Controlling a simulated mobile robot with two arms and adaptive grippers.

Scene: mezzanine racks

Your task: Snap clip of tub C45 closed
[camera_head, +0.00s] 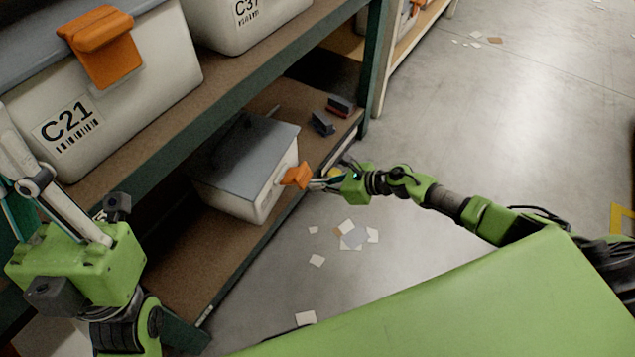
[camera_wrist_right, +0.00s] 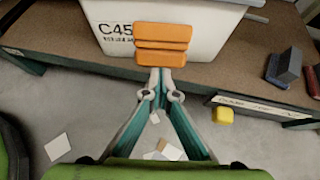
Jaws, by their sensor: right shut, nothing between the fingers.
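Tub C45 (camera_head: 230,190) is a white tub with a grey lid on the lower shelf. In the right wrist view its C45 label (camera_wrist_right: 116,33) is partly covered by its orange clip (camera_wrist_right: 162,43). In the head view the clip (camera_head: 297,176) stands at the tub's aisle-side end; I cannot tell whether it is latched. My right gripper (camera_wrist_right: 161,76) is shut and empty, its fingertips at the clip's lower edge, touching or nearly so. It also shows in the head view (camera_head: 318,183). My left gripper (camera_head: 40,185) is at the left by the rack; its jaw state is unclear.
Tub C21 (camera_head: 110,90) with an orange clip and tub C37 (camera_head: 255,22) stand on the shelf above. Small dark blocks (camera_head: 322,123) lie beyond C45 on the lower shelf. A yellow object (camera_wrist_right: 223,115) is below the shelf edge. Paper scraps (camera_head: 350,235) litter the open floor.

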